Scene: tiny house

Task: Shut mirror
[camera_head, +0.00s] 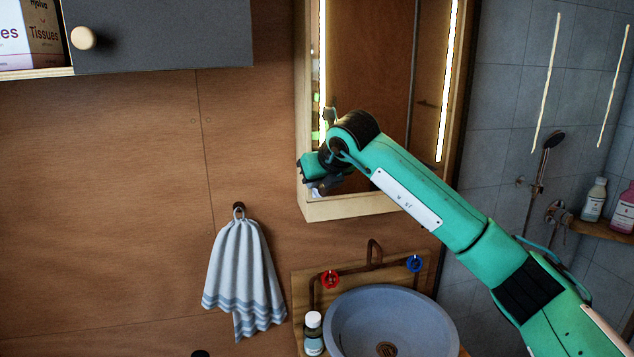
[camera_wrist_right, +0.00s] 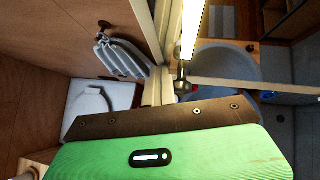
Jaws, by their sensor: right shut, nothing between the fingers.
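The mirror (camera_head: 385,60) is a tall wood-framed wall cabinet with two lit vertical strips, above the sink. Its pale wooden left side and bottom edge show in the head view. My right gripper (camera_head: 318,187) is at the mirror's lower left edge, shut and empty. My forearm covers part of the mirror's lower half. In the right wrist view, the mirror's edge and a lit strip (camera_wrist_right: 191,30) rise just beyond my right gripper (camera_wrist_right: 182,86). I cannot tell whether the gripper touches the mirror, or whether the mirror stands slightly ajar. My left gripper is out of view.
A round grey sink (camera_head: 390,318) with a tap stands below the mirror, a small bottle (camera_head: 313,333) beside it. A striped towel (camera_head: 243,275) hangs on the left wall. A dark cabinet (camera_head: 165,35) is at upper left. A tiled shower with bottles (camera_head: 594,200) is at right.

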